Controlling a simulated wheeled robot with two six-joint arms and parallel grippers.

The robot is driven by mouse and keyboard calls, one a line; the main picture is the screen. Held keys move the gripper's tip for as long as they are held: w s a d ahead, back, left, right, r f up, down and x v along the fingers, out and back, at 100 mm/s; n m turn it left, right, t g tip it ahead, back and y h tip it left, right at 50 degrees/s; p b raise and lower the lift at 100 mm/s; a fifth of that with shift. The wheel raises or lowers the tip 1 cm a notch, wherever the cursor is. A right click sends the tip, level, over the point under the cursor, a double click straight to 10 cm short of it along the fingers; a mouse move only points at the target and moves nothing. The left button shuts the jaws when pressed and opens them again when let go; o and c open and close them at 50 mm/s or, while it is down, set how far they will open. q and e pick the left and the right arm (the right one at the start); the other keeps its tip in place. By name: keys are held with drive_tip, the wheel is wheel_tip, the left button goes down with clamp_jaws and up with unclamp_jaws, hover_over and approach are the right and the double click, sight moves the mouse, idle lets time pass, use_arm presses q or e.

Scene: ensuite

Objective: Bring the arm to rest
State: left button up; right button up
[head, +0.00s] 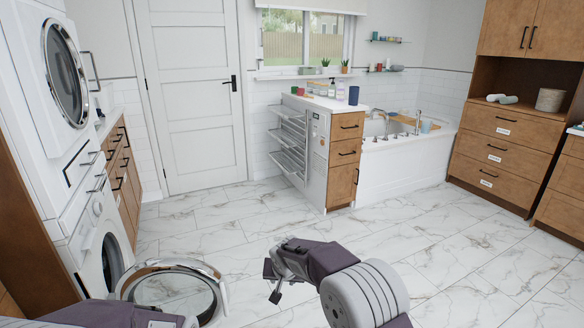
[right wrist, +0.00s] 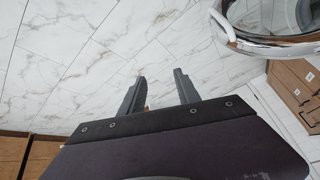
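My right arm reaches in from the bottom of the head view, and its gripper (head: 272,282) hangs over the marble floor with nothing in it. In the right wrist view the two fingers of this gripper (right wrist: 156,82) stand apart with only floor between them. Part of my left arm (head: 105,314) shows at the bottom left of the head view, beside the open washer door (head: 172,292). My left gripper is out of view.
The lower washer (head: 92,240) stands at left with its round door swung out; the door also shows in the right wrist view (right wrist: 232,38). A drying rack (head: 290,145) stands open beside the cabinet (head: 343,150). The floor (head: 230,225) ahead is clear.

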drive_tip(key=s+d+r+m+g+h, duration=0.1)
drive_tip(key=s+d+r, duration=0.1)
drive_tip(key=s+d, duration=0.5)
drive_tip(key=s+d+r+m, duration=0.2)
drive_tip(key=s+d+r, duration=0.1)
drive_tip(key=d, duration=0.8)
drive_tip(key=s+d+f+n+g, duration=0.1)
drive_tip(key=s+f+g, duration=0.15)
drive_tip(key=s, duration=0.75)
drive_tip(key=s+d+f+n+g, duration=0.15)
drive_tip(key=s+f, duration=0.25)
drive_tip(key=s, duration=0.6)
wheel_tip(320, 180, up, 29)
drive_tip(key=p, duration=2.8)
drive_tip(key=shift+w+f+n+p, duration=0.15)
drive_tip(key=shift+w+n+p, duration=0.15)
drive_tip(key=shift+n, duration=0.15)
